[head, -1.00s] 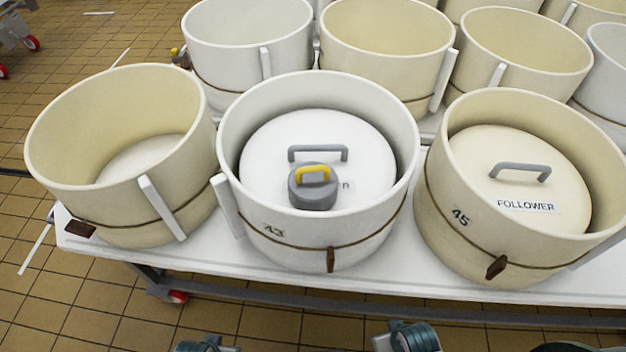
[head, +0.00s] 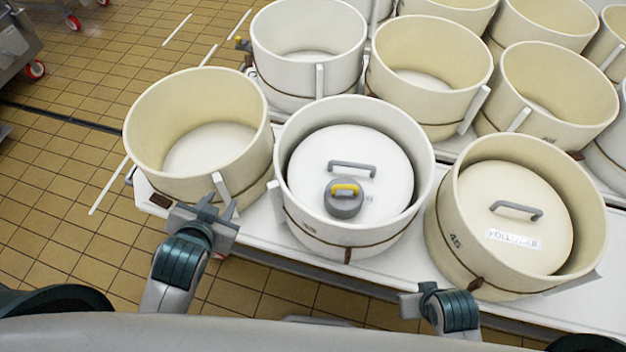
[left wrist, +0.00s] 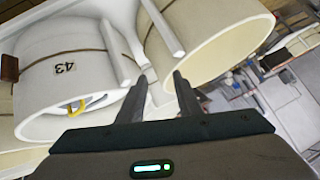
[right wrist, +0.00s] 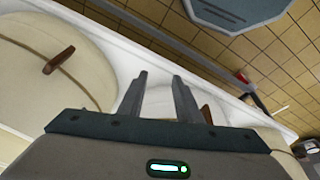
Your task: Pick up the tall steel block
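A grey steel block, short and round with a yellow handle (head: 344,198), sits on the white follower lid (head: 384,157) inside the white vat (head: 340,240) marked 43. No clearly taller block shows. The yellow handle also shows in the left wrist view (left wrist: 76,106). My left gripper (head: 208,205) is in front of the cream vat at left, left of the block and outside the white vat. Its fingers are apart and empty in the left wrist view (left wrist: 160,88). My right gripper (head: 408,302) is low in front of the table edge; its fingers (right wrist: 160,85) are apart and empty.
An open cream vat (head: 150,150) stands at left, and a cream vat with a FOLLOWER lid (head: 462,262) at right. More open vats stand behind. The white table (head: 262,232) has little bare room between vats. Tiled floor (head: 60,170) is clear at left.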

